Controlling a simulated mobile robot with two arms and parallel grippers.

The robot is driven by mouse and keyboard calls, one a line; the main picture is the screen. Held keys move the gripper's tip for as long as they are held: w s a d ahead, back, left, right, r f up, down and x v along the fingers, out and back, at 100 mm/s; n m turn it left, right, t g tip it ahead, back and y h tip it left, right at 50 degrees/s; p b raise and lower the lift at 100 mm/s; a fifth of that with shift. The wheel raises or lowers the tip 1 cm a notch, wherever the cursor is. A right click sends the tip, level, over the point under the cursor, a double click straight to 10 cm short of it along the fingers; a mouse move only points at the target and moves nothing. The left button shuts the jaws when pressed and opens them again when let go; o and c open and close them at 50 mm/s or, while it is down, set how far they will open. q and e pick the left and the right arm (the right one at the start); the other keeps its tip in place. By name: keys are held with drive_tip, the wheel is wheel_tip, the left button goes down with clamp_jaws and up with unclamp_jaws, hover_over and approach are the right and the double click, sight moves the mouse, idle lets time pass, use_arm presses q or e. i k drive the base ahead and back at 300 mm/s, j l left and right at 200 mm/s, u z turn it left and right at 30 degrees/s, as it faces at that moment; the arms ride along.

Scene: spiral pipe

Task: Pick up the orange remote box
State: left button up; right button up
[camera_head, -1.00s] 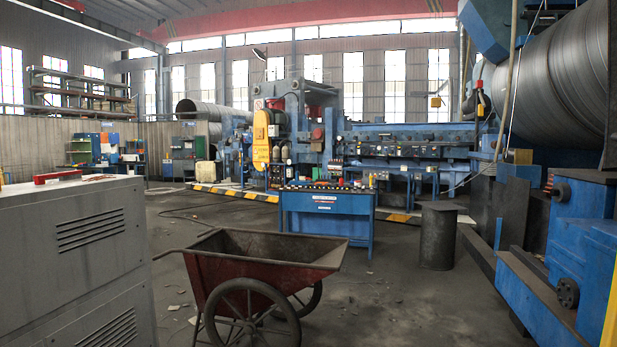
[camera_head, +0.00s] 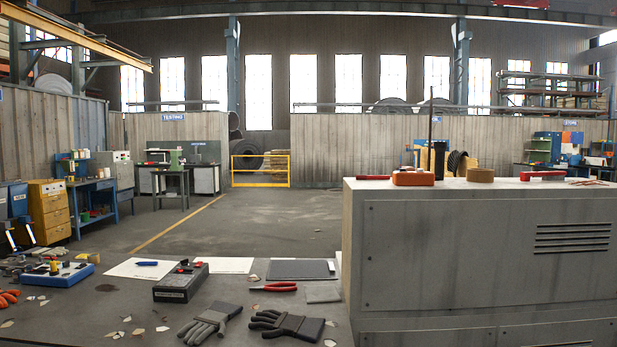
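An orange box (camera_head: 414,178), small and rounded, sits on top of the grey metal cabinet (camera_head: 480,250) at the right, near the cabinet's left end. A dark cylinder (camera_head: 439,160) stands just to its right and a red item (camera_head: 374,178) lies to its left. Whether the orange box has buttons is too small to tell. Neither of my grippers is in view.
A tan tape roll (camera_head: 480,175) and a red tool (camera_head: 541,175) also lie on the cabinet. At the lower left are a dark box with red knobs (camera_head: 181,282), a blue control box (camera_head: 58,273), gloves (camera_head: 285,325) and red-handled pliers (camera_head: 275,287). Open floor (camera_head: 250,220) lies beyond.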

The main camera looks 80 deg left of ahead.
sight(399, 179)
drive_tip(key=u, duration=2.3)
drive_tip(key=i+l+u, duration=0.1)
drive_tip(key=l+u, duration=0.15)
drive_tip(key=i+l+u, duration=0.1)
drive_tip(key=l+u, duration=0.2)
drive_tip(key=l, duration=0.2)
drive_tip(key=l+u, duration=0.25)
drive_tip(key=l, duration=0.15)
